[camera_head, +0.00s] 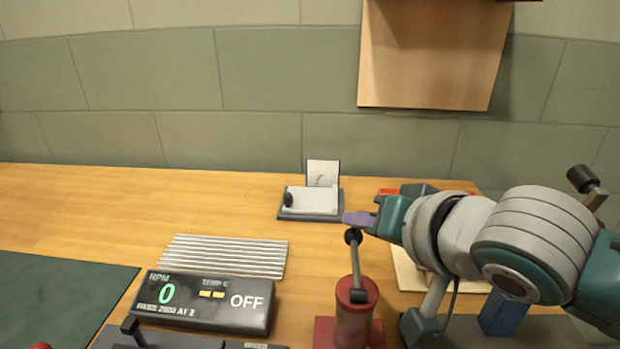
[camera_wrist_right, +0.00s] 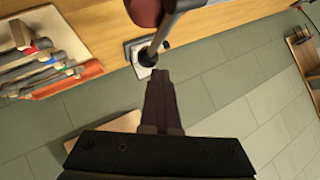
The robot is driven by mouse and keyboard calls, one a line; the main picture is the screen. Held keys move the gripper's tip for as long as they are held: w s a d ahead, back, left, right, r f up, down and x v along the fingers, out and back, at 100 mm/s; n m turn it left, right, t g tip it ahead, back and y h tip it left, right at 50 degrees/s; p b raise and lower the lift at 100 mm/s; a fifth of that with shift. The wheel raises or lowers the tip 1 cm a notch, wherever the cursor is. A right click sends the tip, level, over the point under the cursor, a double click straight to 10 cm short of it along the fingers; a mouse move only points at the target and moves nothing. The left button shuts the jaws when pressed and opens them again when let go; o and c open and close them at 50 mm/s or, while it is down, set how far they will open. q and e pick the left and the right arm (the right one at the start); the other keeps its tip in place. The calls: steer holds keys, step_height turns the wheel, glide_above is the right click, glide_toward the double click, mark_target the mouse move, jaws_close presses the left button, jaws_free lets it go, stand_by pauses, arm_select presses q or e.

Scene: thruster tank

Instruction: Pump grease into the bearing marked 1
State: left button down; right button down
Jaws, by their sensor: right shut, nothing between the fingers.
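A red grease pump (camera_head: 352,318) stands at the lower middle right of the head view, with a grey lever rising to a black knob (camera_head: 353,236). In the right wrist view the lever's black knob (camera_wrist_right: 148,57) is just beyond my fingertips, and part of the red body (camera_wrist_right: 145,10) shows above. My right gripper (camera_head: 358,218) is shut and empty, just above and beside the knob; I cannot tell if they touch. Its dark purple fingers (camera_wrist_right: 160,78) lie together in the right wrist view. No bearing marked 1 is identifiable. My left gripper is out of view.
A display box (camera_head: 205,300) reads RPM 0 and OFF, with a ribbed metal plate (camera_head: 225,255) behind it. A small stand with a white card (camera_head: 322,175) sits farther back. A tool tray (camera_wrist_right: 65,82) shows at the wrist view's left. The table's back left is clear.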

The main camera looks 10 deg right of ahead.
steer(key=shift+f, duration=0.1)
stand_by(0.7)
steer(key=shift+s+a+r+p, duration=0.1)
steer(key=shift+s+r+p, duration=0.15)
steer(key=shift+r+p, duration=0.75)
steer(key=shift+s+a+r+p, duration=0.1)
steer(key=shift+s+r+p, duration=0.1)
steer(key=shift+r+p, duration=0.75)
steer(key=shift+s+r+p, duration=0.25)
steer(key=shift+r+p, duration=0.45)
steer(key=shift+p, duration=0.55)
steer(key=shift+r, duration=0.1)
steer(key=r+p, duration=0.2)
steer(key=p, duration=0.1)
steer(key=s+r+p, duration=0.1)
steer(key=r+p, duration=0.1)
steer(key=shift+s+a+r+p, duration=0.1)
steer(key=shift+a+r+p, duration=0.1)
steer(key=shift+r+p, duration=0.2)
steer(key=shift+f, duration=0.1)
